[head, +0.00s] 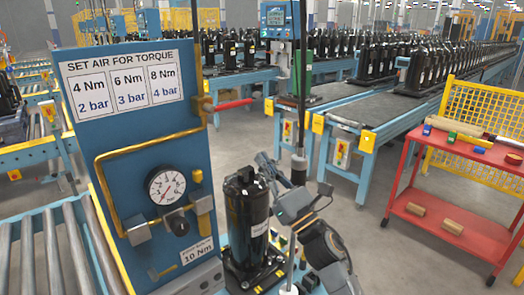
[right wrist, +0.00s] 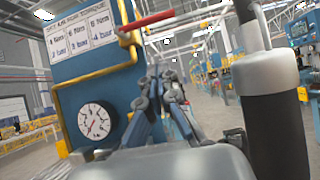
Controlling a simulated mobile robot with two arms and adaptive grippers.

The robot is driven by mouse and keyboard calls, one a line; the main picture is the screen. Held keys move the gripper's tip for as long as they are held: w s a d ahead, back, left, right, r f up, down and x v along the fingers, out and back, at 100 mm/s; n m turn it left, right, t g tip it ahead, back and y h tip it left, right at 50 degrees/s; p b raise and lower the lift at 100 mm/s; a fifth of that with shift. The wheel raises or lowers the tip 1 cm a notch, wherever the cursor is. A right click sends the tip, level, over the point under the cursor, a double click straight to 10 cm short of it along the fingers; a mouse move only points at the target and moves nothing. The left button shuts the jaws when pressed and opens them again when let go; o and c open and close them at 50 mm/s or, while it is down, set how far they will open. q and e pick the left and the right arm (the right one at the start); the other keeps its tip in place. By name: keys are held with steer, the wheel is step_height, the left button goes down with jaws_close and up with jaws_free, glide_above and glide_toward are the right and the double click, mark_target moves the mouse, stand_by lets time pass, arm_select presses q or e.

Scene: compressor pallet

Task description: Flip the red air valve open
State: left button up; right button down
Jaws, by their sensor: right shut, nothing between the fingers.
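The red air valve handle (head: 232,104) sticks out to the right from the yellow pipe (head: 150,146) on the blue panel, roughly level and across the pipe's upright run. In the right wrist view the red handle (right wrist: 152,20) shows near the top, above the fingertips. My right gripper (head: 264,162) is below and to the right of the handle, apart from it. Its fingers (right wrist: 165,84) are closed together, empty, pointing up in the wrist view. My left gripper is not seen.
The panel carries a torque sign (head: 122,84), a round gauge (head: 165,186) and a 10 Nm label (head: 197,251). A hanging dark tool (head: 299,165) is close by. A red cart (head: 440,215) stands right.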

mark_target(237, 106)
arm_select(q)
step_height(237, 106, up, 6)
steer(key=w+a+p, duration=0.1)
steer(key=p, duration=0.4)
arm_select(e)
steer(key=w+a+r, duration=0.4)
steer(key=w+r, duration=0.2)
steer(key=r, duration=0.2)
steer(key=shift+a+r, duration=0.15)
steer(key=shift+a, duration=0.05)
steer(key=shift+s, duration=0.1)
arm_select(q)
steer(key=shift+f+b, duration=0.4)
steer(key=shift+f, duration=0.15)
arm_select(e)
steer(key=shift+d+r+n+y, duration=0.15)
steer(key=shift+n+y, duration=0.15)
steer(key=shift+n, duration=0.4)
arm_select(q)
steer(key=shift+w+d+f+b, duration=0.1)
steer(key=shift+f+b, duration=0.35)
arm_select(e)
steer(key=shift+r+n+g+y, duration=0.2)
steer(key=shift+n+g+y, duration=0.2)
steer(key=shift+n+g, duration=0.15)
